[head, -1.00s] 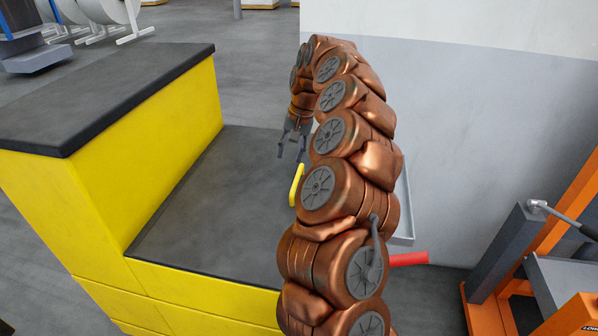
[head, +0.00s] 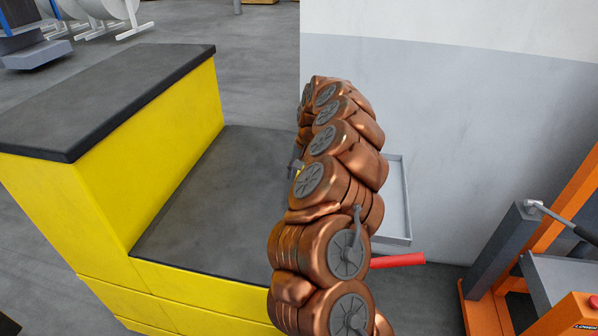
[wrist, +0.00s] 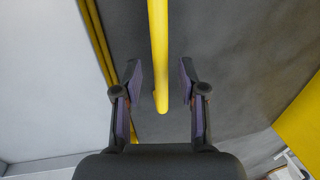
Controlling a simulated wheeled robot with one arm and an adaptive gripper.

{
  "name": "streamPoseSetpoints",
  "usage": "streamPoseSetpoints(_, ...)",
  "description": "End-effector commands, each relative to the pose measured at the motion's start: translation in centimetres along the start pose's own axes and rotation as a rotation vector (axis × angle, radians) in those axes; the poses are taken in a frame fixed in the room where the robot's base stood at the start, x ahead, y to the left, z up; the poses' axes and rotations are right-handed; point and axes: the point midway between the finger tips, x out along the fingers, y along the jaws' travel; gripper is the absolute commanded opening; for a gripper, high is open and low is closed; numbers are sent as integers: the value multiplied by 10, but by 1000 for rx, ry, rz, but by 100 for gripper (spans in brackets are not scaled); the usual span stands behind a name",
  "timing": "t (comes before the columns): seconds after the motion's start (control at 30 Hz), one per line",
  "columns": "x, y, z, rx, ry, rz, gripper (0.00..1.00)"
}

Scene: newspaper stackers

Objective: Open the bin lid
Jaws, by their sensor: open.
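The bin is yellow (head: 195,290) with a flat dark grey lid (head: 215,205). The lid lies level on the bin and fills much of the wrist view (wrist: 230,60). A yellow bar handle (wrist: 158,35) on the lid runs up the middle of the wrist view. My gripper (wrist: 160,72) is open, with one finger on each side of the handle. Gaps show between the handle and both fingers. In the head view my arm hides most of the gripper and nearly all of the handle.
A taller yellow block with a dark top (head: 110,95) stands left of the lid. A grey wall (head: 450,120) rises behind on the right. A grey tray (head: 398,200), a red bar (head: 398,261) and an orange frame (head: 490,285) are to the right.

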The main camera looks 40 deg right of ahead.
Motion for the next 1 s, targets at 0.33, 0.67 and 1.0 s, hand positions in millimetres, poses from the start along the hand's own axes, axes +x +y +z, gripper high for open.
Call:
streamPoseSetpoints(0.33, 2, 0, 0, -1, 1, -1, 32)
streamPoseSetpoints(0.67, 2, 0, 0, -1, 1, 0, 0)
streamPoseSetpoints(1.0, 2, 0, 0, -1, 1, 0, 0)
